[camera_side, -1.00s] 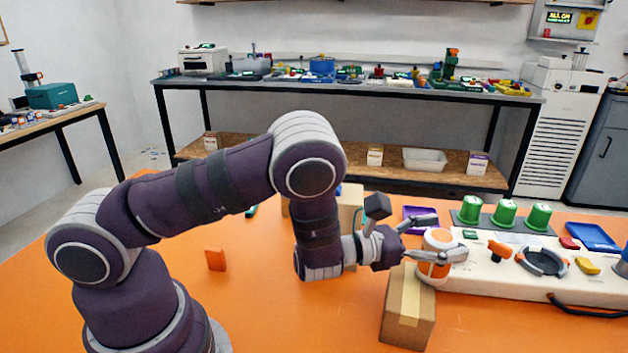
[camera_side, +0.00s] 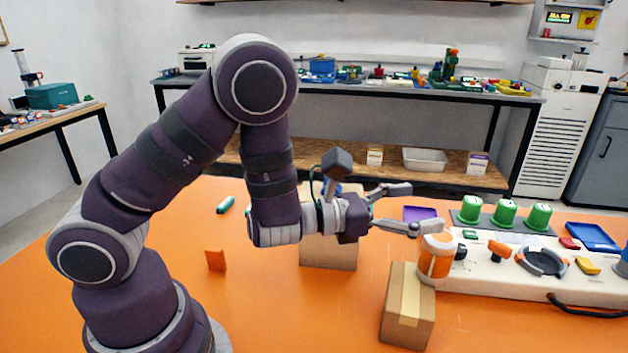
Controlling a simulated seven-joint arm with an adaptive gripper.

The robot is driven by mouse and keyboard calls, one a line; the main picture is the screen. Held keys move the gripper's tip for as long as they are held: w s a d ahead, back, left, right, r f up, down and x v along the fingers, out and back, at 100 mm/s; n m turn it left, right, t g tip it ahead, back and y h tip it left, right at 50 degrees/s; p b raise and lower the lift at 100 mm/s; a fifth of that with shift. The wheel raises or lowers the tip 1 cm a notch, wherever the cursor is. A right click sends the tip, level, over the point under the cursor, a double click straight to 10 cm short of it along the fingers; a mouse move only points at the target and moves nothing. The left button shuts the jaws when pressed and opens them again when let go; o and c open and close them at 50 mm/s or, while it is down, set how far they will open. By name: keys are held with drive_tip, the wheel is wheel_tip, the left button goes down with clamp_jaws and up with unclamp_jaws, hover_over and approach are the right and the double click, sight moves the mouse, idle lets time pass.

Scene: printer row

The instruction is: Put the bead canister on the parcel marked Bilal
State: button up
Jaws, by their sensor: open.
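The orange and white bead canister (camera_side: 435,259) stands upright at the left end of the white console. A brown taped parcel (camera_side: 408,308) is just in front and to the left of it. Their outlines overlap, and I cannot tell whether the canister rests on the parcel's back edge or stands behind it. No name is readable on this parcel. A second brown parcel (camera_side: 328,254) stands behind my wrist, partly hidden, its marking not visible. My gripper (camera_side: 411,208) is open and empty, its fingers spread above and left of the canister.
The white console (camera_side: 520,283) holds three green-capped cups (camera_side: 503,211) behind it and knobs on top. A purple tray (camera_side: 420,214) lies behind the gripper. A small orange block (camera_side: 215,260) stands left. The orange table's front middle is clear.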

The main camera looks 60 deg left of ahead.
drive_tip(key=a+r+n+g+y, duration=0.1)
drive_tip(key=a+n+y, duration=0.3)
drive_tip(key=n, duration=0.4)
drive_tip(key=a+r+n+g+y, duration=0.1)
drive_tip(key=a+n+y, duration=0.3)
drive_tip(key=n, duration=0.5)
drive_tip(key=s+a+r+n+g+y, duration=0.1)
drive_tip(key=a+n+y, duration=0.3)
drive_tip(key=n, duration=0.5)
drive_tip(key=shift+a+r, duration=0.3)
drive_tip(key=shift+a, duration=0.2)
drive_tip(key=shift+a+r, duration=0.3)
drive_tip(key=shift+a, duration=0.2)
drive_tip(key=s+d+n+g+h, duration=0.2)
drive_tip(key=s+d+n+g, duration=0.1)
drive_tip(key=s+n, duration=0.4)
drive_tip(key=s+d+f+n+g+h, duration=0.1)
drive_tip(key=s+d+n+g+h, duration=0.2)
drive_tip(key=s+n+g, duration=0.2)
drive_tip(key=s+n, duration=0.2)
drive_tip(key=s, duration=0.1)
drive_tip(key=shift+s+d+f+n, duration=0.2)
drive_tip(key=shift+d+f+n, duration=0.05)
drive_tip(key=shift+d+n, duration=0.1)
drive_tip(key=shift+o, duration=0.5)
drive_tip(key=shift+w, duration=0.1)
